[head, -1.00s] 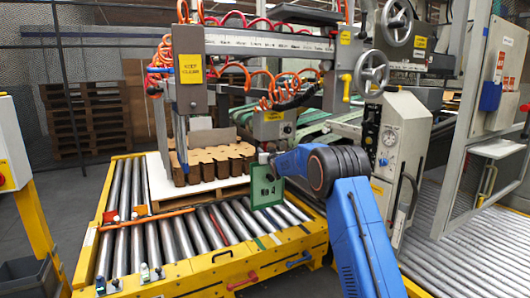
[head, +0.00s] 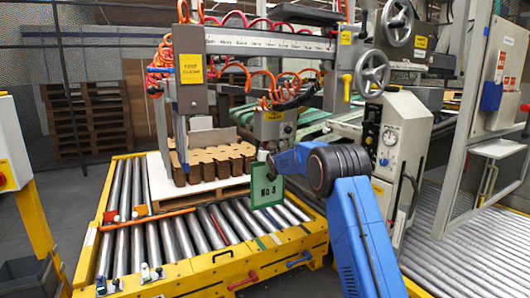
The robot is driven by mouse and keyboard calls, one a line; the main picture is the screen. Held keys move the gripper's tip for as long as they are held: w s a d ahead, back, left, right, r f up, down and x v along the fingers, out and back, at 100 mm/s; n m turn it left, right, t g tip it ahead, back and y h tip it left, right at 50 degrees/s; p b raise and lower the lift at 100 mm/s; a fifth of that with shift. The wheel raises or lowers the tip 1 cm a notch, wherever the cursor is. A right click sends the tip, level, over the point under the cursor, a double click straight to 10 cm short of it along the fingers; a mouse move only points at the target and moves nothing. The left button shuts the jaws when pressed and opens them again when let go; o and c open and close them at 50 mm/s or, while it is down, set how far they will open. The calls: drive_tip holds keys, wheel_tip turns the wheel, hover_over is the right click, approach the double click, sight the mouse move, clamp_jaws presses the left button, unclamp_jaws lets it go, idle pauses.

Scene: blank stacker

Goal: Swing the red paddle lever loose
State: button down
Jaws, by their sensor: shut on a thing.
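My gripper (head: 268,162) is small and dark at the end of my blue arm, above the right part of the roller bed. It is shut on a green-framed plate (head: 267,192) that hangs below it, marked with what looks like "No 4". A red lever-like handle (head: 243,281) sits on the front of the yellow roller frame, apart from my gripper. I cannot tell which red part is the paddle lever.
The yellow roller frame (head: 196,273) fills the middle front, with a blue handle (head: 299,259) at its front right. A stack of brown card blanks (head: 215,163) lies on a pale board under the stacker head. An orange bar (head: 149,217) lies across the rollers.

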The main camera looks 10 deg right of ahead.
drive_tip(key=shift+s+a+r+m+g, duration=0.15)
drive_tip(key=shift+a+r+m+g, duration=0.2)
drive_tip(key=shift+m, duration=0.8)
drive_tip(key=shift+s+a+m+g, duration=0.15)
drive_tip(key=shift+a+m, duration=0.3)
drive_tip(key=shift+m, duration=0.7)
drive_tip(key=c, duration=1.7)
unclamp_jaws()
drive_tip(key=s+d, duration=0.1)
drive_tip(key=s, duration=0.4)
drive_tip(key=s+r, duration=0.1)
drive_tip(key=s, duration=0.5)
drive_tip(key=s+d+r, duration=0.1)
drive_tip(key=s, duration=0.5)
drive_tip(key=shift+d, duration=0.35)
